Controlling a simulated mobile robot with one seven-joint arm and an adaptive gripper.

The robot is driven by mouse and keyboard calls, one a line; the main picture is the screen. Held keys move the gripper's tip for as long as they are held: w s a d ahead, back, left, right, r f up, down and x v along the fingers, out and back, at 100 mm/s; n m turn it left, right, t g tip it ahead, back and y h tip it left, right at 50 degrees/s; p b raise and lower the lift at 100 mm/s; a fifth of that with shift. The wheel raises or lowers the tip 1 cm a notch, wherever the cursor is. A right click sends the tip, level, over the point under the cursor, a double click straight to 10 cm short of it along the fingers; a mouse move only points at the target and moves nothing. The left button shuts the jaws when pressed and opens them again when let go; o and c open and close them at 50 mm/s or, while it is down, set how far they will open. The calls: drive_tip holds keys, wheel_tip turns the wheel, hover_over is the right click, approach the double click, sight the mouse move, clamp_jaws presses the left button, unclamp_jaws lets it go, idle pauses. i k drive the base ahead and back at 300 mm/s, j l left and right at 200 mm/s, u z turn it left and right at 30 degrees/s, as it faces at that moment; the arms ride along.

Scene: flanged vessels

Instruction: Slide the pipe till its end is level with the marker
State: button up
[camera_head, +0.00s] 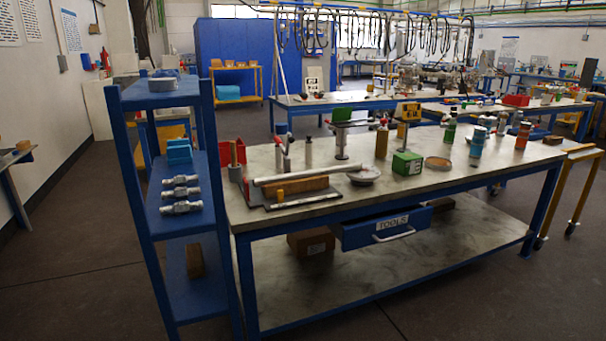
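A long pale grey pipe (308,174) lies lengthwise near the front left of the workbench (440,191). It lies along a brown wooden block (296,188) on a dark flat plate (318,199). A small yellow-orange upright piece (280,196) stands in front of the block, right of the pipe's left end. It may be the marker, but I cannot tell for sure. My gripper is not in view.
A blue shelf rack (180,226) with metal fittings (181,193) stands close to the bench's left end. A blue tools drawer (385,228) sticks out under the front edge. A green box (407,162) and several bottles stand farther right. The bench's front right is clear.

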sight(258, 182)
drive_tip(key=i+l+z, duration=0.25)
drive_tip(key=i+z, duration=0.25)
drive_tip(key=i, duration=0.45)
drive_tip(key=i+j+z, duration=0.1)
drive_tip(key=i+z, duration=0.35)
drive_tip(key=i, duration=0.5)
